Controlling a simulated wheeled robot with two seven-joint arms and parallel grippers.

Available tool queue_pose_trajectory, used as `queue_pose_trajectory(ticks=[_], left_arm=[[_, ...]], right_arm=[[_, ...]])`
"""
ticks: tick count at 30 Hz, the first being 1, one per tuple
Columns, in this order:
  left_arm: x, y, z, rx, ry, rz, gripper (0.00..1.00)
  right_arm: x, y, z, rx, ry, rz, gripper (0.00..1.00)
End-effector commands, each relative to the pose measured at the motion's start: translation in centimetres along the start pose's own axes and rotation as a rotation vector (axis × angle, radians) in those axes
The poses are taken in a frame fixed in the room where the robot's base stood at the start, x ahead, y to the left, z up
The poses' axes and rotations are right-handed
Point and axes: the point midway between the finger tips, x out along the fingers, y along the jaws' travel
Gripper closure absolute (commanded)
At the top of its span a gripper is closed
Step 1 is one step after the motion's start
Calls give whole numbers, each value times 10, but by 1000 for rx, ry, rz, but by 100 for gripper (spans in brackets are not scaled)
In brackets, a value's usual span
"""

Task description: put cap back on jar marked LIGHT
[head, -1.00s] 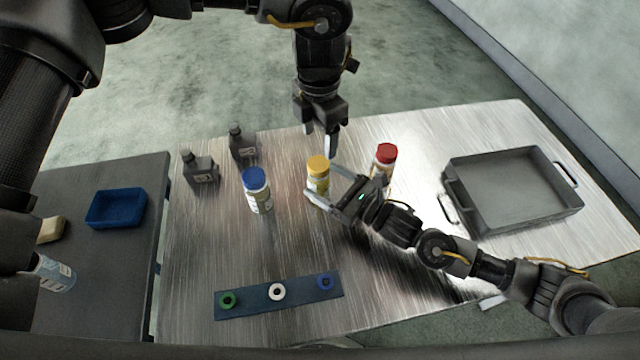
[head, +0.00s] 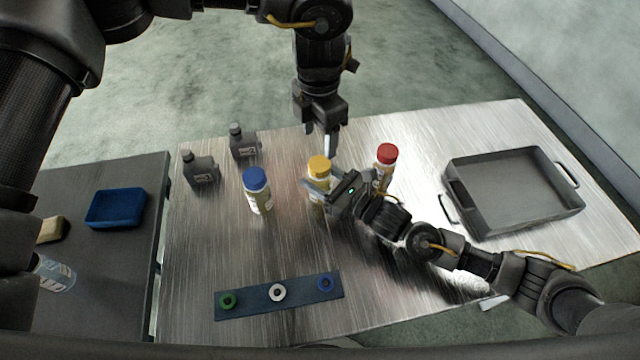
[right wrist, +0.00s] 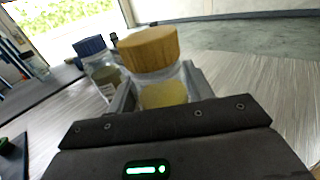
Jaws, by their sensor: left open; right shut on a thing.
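A jar with a yellow cap (head: 318,168) stands upright near the middle of the metal table. My right gripper (head: 318,190) is shut around its body, below the cap; the right wrist view shows the same jar (right wrist: 160,92) between the fingers. My left gripper (head: 330,145) is open, pointing down, just behind and above the yellow cap. A jar with a blue cap (head: 257,190) stands to the left, also in the right wrist view (right wrist: 97,65). A jar with a red cap (head: 386,158) stands to the right. I cannot read any label.
A blue strip with green, white and blue rings (head: 260,305) lies at the front. Two dark bottles (head: 200,170) stand back left. A grey pan (head: 515,190) is at right. A blue tray (head: 115,208) sits on the dark left table.

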Motion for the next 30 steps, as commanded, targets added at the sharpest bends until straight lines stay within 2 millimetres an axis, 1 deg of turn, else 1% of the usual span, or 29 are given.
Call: queue_pose_trajectory(ticks=[1,6,8,11,14,17,24,30], left_arm=[[0,0,0,0,0,0,37],[2,-1,0,0,2,-3,37],[5,-5,0,0,1,-21,37],[5,-7,2,-95,0,-30,37],[5,-8,2,-271,3,-34,37],[5,-9,2,-506,7,-34,37],[2,-7,2,-1119,12,-24,37],[0,-4,2,-1567,8,-10,37]], right_arm=[[0,0,0,0,-1,0,79],[0,0,0,0,-1,0,100],[0,0,0,0,-1,0,100],[0,0,1,0,-2,0,100],[0,0,1,0,-2,0,100],[0,0,1,0,-2,0,100],[0,0,1,0,-2,1,100],[0,0,1,0,-2,1,100]])
